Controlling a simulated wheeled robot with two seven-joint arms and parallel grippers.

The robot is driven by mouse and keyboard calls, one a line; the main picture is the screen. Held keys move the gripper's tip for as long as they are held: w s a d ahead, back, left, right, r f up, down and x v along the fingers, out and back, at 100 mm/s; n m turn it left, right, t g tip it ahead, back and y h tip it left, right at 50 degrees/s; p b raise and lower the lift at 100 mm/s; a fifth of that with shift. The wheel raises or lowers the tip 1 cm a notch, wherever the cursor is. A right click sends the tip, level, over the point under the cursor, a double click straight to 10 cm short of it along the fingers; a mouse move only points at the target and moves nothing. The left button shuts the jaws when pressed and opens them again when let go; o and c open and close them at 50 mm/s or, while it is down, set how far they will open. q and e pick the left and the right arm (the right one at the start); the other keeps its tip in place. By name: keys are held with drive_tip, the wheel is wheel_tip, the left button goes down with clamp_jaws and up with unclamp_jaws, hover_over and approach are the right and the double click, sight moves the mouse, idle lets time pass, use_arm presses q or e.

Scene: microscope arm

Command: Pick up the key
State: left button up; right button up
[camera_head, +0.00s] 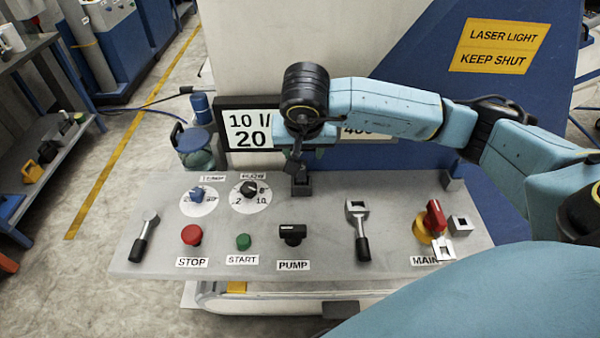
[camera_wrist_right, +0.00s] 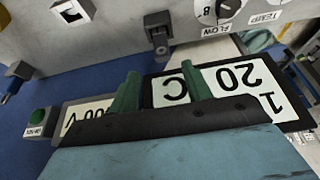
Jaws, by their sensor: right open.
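No thing shows plainly as a key. A small pale metal piece (camera_head: 443,249) lies by the MAIN label in the head view, but I cannot tell whether it is the key. A black block-like fitting (camera_head: 300,184) stands at the panel's rear edge; it also shows in the wrist view (camera_wrist_right: 157,32). My right gripper (camera_head: 303,153) hangs behind that edge, mostly hidden by its own wrist. In the wrist view its green fingers (camera_wrist_right: 161,88) are apart with nothing between them. My left gripper is out of view.
The grey panel (camera_head: 325,192) carries a red STOP button (camera_head: 191,235), a green START button (camera_head: 243,241), a black PUMP knob (camera_head: 292,234), two black-handled levers and a red MAIN switch (camera_head: 435,217). Number displays (camera_head: 250,132) stand behind my right wrist.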

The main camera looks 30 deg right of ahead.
drive_tip(key=f, duration=0.1)
hover_over(301, 176)
wheel_tip(301, 176, down, 5)
drive_tip(key=shift+d+f+p, duration=0.1)
drive_tip(key=shift+f+p, duration=0.15)
drive_tip(key=shift+p, duration=0.2)
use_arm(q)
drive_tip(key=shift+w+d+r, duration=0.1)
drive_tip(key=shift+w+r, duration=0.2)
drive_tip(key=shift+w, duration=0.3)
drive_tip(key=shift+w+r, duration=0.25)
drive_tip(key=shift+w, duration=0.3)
use_arm(e)
clamp_jaws()
